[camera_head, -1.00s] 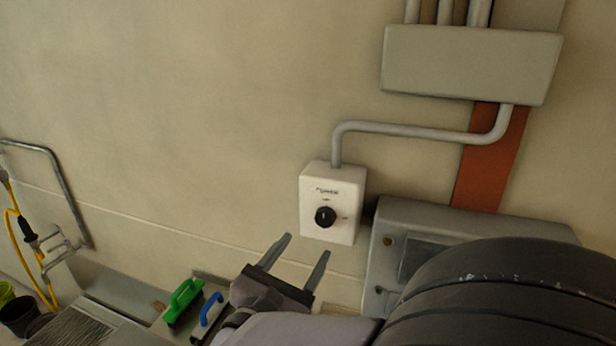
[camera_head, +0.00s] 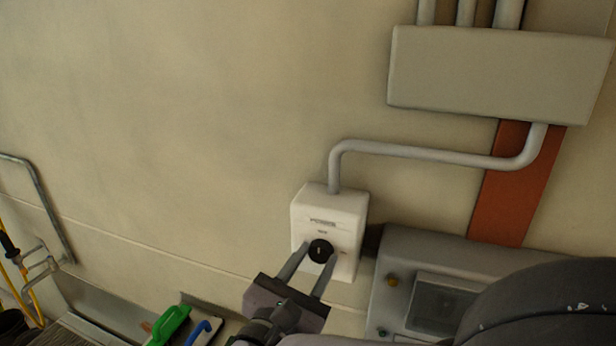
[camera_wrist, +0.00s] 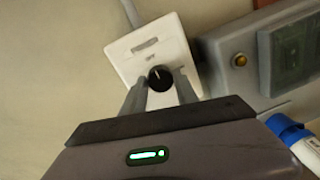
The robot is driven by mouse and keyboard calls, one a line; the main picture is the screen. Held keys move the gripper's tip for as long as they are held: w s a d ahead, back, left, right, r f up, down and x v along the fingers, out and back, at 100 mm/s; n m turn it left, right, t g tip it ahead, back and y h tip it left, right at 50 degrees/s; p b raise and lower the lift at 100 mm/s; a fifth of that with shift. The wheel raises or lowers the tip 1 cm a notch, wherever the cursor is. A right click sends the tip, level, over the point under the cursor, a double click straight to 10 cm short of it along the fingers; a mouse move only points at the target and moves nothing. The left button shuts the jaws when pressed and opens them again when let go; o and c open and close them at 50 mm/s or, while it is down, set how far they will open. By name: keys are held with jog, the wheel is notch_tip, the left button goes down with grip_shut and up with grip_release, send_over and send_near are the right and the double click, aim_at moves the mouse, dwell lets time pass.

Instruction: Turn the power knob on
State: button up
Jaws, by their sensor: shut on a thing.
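The power knob (camera_head: 320,250) is a round black dial with a pale mark, on a white box (camera_head: 332,209) fixed to the wall. The knob also shows in the wrist view (camera_wrist: 160,78), with its mark pointing roughly upward there. My gripper (camera_head: 320,254) has one finger on each side of the knob and is shut on it. In the wrist view my gripper (camera_wrist: 158,84) comes at the box from below, fingertips at the knob's left and right sides. The lettering on the box is too blurred to read fully.
A grey conduit (camera_head: 430,154) runs from the white box to a larger grey box (camera_head: 500,75) above. A grey panel (camera_head: 440,246) with a yellow button stands close at the right. Green-handled (camera_head: 169,325) and blue-handled tools (camera_head: 199,332) lie below left.

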grip_shut()
jog(key=shift+f+m+b, duration=0.1)
jog(key=shift+m+b, duration=1.3)
jog(key=m+b, duration=0.6)
jog(key=b, duration=0.1)
jog(key=shift+d+f+y, duration=0.15)
jog(key=shift+y, duration=0.15)
jog(key=m+b, duration=0.5)
jog(key=b, duration=0.2)
jog(key=shift+f+y, duration=0.1)
jog(key=shift+y, duration=0.2)
jog(key=m+b, duration=0.2)
jog(key=b, duration=0.1)
jog(key=shift+d+m, duration=0.1)
jog(key=shift+m, duration=0.2)
jog(key=shift+s+m+b, duration=0.1)
jog(key=shift+m+b, duration=0.2)
jog(key=shift+b, duration=0.3)
jog(key=shift+r, duration=0.3)
